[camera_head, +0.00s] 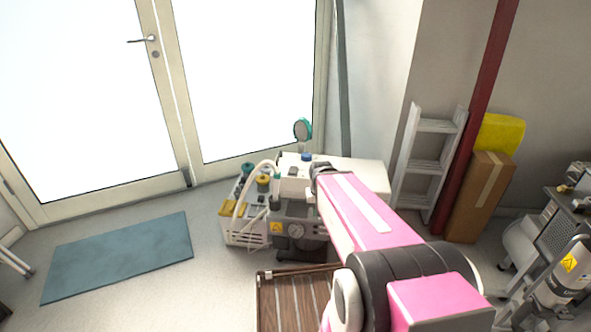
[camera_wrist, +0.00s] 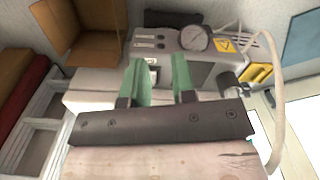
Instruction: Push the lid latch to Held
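The dental compressor unit (camera_head: 350,172) stands on the floor in front of the glass doors, with a pale top cover and a grey front panel. In the head view my pink arm hides part of the unit and most of the gripper.
A white hose (camera_wrist: 275,95) loops beside the unit. A slatted wooden item (camera_head: 290,300) lies in front of it. A white step ladder (camera_head: 432,160) and a cardboard box (camera_head: 478,195) stand to the right. A blue mat (camera_head: 120,255) lies on open floor at left.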

